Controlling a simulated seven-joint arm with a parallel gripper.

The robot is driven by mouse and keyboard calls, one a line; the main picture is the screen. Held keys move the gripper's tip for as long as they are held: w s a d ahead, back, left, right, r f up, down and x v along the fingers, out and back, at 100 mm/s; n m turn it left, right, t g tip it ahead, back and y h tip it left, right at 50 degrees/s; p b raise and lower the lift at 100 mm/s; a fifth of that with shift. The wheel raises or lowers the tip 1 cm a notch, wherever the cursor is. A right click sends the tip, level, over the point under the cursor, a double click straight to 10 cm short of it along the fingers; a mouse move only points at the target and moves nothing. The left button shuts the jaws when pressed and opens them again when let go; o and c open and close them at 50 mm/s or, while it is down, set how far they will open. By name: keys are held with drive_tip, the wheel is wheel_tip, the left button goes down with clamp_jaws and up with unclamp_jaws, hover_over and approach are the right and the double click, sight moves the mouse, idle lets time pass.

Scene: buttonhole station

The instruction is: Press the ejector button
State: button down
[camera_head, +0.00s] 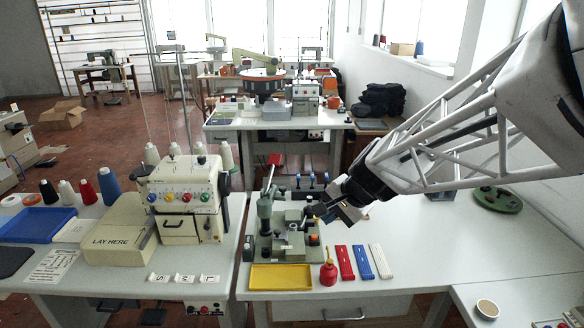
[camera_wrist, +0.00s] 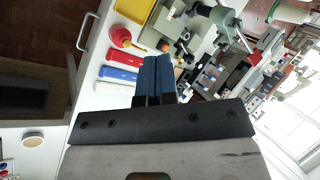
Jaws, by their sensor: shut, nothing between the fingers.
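A small grey-green press (camera_head: 265,222) stands on the near white table, with an upright lever at its left. An orange button-like spot (camera_head: 314,240) shows at the front right of its base; I cannot read a label to confirm it is the ejector button. My gripper (camera_head: 306,221) reaches in from the right, with its tips over or close to the press; contact cannot be told. In the wrist view my gripper (camera_wrist: 155,60) shows two blue fingers together, with nothing between them.
A yellow tray (camera_head: 281,277) and a red oil can (camera_head: 329,272) stand in front of the press. Red (camera_head: 345,263), blue (camera_head: 363,262) and white (camera_head: 380,261) strips lie to the right. A cream sewing machine (camera_head: 187,200) stands left. The table's right side is largely clear.

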drive_tip(key=w+a+f+m+t+y, duration=0.1)
drive_tip(key=w+f+m, duration=0.4)
drive_tip(key=w, duration=0.7)
drive_tip(key=m+t, duration=0.2)
drive_tip(key=m, duration=0.4)
hover_over(314, 237)
wheel_tip(314, 237, down, 9)
drive_tip(key=shift+r, duration=0.15)
drive_tip(key=shift+s, duration=0.1)
drive_tip(key=shift+n, duration=0.3)
drive_tip(key=shift+f, duration=4.35)
drive_tip(key=shift+f, duration=1)
drive_tip(key=shift+r, duration=0.95)
